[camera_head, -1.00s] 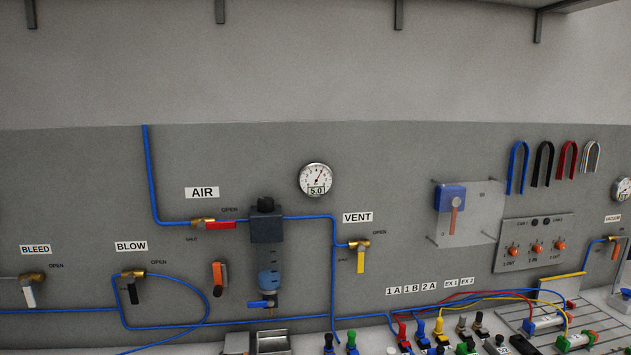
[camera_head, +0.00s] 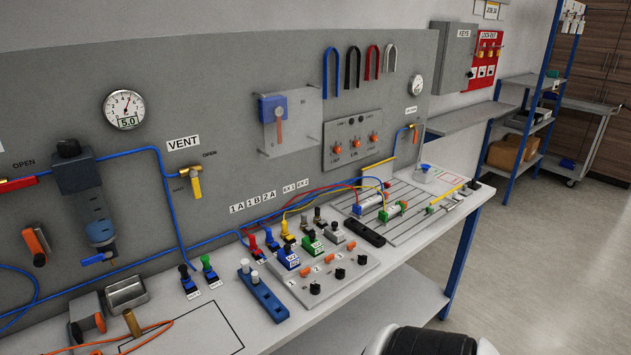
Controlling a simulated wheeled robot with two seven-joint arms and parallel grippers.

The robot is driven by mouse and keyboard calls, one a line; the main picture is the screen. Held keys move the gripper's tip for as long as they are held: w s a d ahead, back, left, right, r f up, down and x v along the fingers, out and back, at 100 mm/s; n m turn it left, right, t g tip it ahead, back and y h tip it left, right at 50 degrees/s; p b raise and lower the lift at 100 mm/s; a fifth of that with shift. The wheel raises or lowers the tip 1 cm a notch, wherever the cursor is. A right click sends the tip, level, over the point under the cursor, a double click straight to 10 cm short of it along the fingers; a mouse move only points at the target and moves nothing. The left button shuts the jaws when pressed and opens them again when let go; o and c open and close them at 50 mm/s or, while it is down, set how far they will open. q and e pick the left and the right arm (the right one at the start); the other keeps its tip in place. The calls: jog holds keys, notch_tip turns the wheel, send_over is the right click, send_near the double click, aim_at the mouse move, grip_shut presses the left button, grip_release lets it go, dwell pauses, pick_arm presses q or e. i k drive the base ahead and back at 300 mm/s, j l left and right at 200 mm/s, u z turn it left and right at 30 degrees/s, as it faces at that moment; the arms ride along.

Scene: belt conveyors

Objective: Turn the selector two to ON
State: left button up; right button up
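A grey sloped control box (camera_head: 365,278) on the bench has a row of three black knobs: a near one (camera_head: 315,288), a middle one (camera_head: 340,273) and a far one (camera_head: 362,260). Orange parts and small number labels sit behind them. A wall panel (camera_head: 352,128) also carries three orange knobs, with a middle one (camera_head: 354,143). The lettering is too small to read, so I cannot tell which knob is selector two or where it points. Neither of my grippers is in view; a white and black part of my own arm shows at the bottom edge.
Coloured fittings and hoses crowd the bench behind the control box. A blue block (camera_head: 262,291) stands left of it, and a slotted plate with cylinders (camera_head: 405,210) lies to the right. Open floor (camera_head: 545,260) is right of the bench (camera_head: 420,262).

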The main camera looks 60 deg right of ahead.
aim_at(339, 273)
jog(key=z, duration=2)
